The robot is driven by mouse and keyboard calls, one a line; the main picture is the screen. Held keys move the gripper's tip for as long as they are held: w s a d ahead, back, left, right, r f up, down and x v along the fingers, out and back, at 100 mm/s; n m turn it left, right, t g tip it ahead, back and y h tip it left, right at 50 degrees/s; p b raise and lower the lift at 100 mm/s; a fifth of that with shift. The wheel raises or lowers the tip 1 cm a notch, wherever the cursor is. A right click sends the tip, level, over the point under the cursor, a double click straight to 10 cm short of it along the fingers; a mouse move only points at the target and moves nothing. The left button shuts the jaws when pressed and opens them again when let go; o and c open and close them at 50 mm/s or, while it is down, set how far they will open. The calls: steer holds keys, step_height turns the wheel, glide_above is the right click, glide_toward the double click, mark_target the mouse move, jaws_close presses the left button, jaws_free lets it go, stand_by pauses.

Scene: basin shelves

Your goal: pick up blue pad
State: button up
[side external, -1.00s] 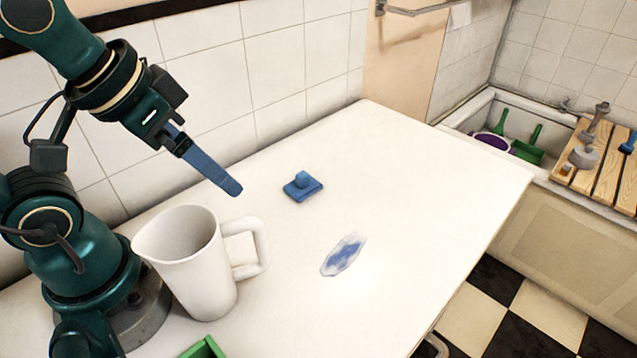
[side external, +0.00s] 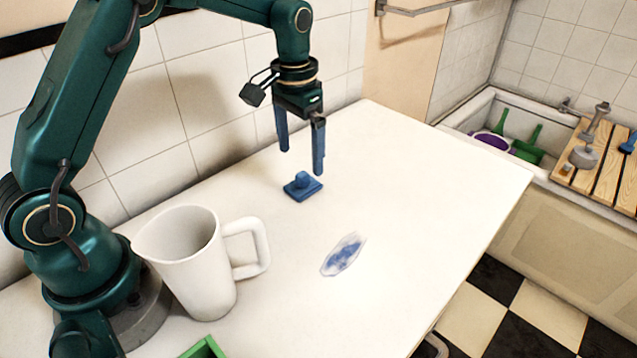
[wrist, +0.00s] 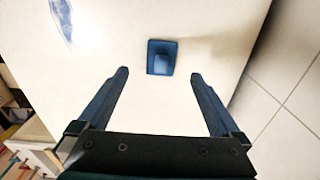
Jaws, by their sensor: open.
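The blue pad (side external: 303,191) is a small flat square with a raised knob on top. It lies on the white table (side external: 420,190) near the tiled wall. My gripper (side external: 301,163) points down above the pad, with its two blue fingers apart and nothing between them. In the wrist view, the pad (wrist: 162,58) lies just beyond the fingertips, roughly centred between the fingers of my gripper (wrist: 159,73). The fingers do not touch it.
A white jug (side external: 195,265) stands on the table near my base. A blue-and-white patch (side external: 343,255) lies to the pad's lower right. A green object (side external: 204,347) shows at the bottom edge. A sink (side external: 490,105) is at the far right.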

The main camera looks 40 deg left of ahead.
mark_target(302, 174)
steer(key=shift+w+a+f, duration=0.15)
steer(key=shift+w+f, duration=0.1)
steer(key=shift+f, duration=3.05)
steer(key=c, duration=1.4)
